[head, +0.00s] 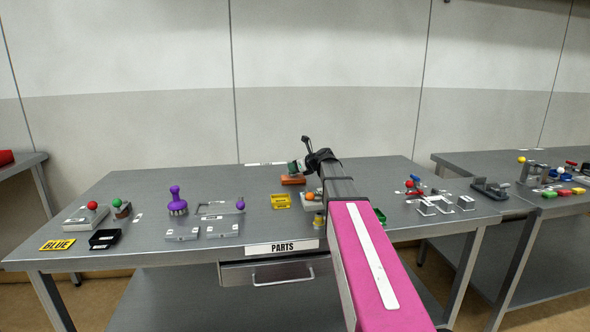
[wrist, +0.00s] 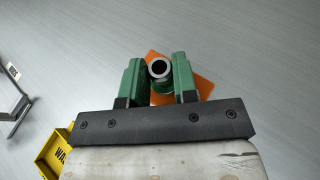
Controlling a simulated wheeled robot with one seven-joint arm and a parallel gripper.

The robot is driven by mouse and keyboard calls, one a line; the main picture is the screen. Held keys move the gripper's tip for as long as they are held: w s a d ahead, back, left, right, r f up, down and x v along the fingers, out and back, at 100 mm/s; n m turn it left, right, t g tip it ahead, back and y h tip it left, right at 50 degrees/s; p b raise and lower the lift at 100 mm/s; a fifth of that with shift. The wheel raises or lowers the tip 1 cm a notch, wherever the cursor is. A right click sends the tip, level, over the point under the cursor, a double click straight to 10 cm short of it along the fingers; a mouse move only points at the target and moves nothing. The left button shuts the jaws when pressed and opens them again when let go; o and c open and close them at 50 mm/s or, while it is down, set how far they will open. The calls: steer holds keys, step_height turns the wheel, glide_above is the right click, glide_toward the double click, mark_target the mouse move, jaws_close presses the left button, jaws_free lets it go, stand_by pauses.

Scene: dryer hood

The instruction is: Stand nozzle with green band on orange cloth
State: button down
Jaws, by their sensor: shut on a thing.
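The nozzle (wrist: 160,70) shows in the wrist view as a grey ring seen end-on, with green at its lower part. My gripper (wrist: 160,82) is shut on it, with a green finger on either side. The orange cloth (wrist: 208,88) lies flat on the table directly behind the nozzle and fingers in that view. In the head view my gripper (head: 296,167) is at the orange cloth (head: 292,181), near the back of the table. The nozzle looks upright. I cannot tell whether its lower end touches the cloth.
A yellow bin (head: 281,201) stands in front of the cloth; the yellow bin (wrist: 56,152) is also at lower left in the wrist view. A grey block with an orange ball (head: 310,197) is close to my arm. A grey frame (head: 219,209) and purple brush (head: 177,201) stand left.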

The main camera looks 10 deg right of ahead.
steer(key=shift+f, duration=0.4)
steer(key=shift+f, duration=0.15)
steer(key=c, duration=0.9)
jaws_free()
steer(key=shift+s+r, duration=0.1)
steer(key=shift+r, duration=0.1)
steer(key=v, duration=1.1)
steer(key=shift+s+d+r, duration=0.2)
steer(key=shift+s+d, duration=0.05)
steer(key=shift+s, duration=0.05)
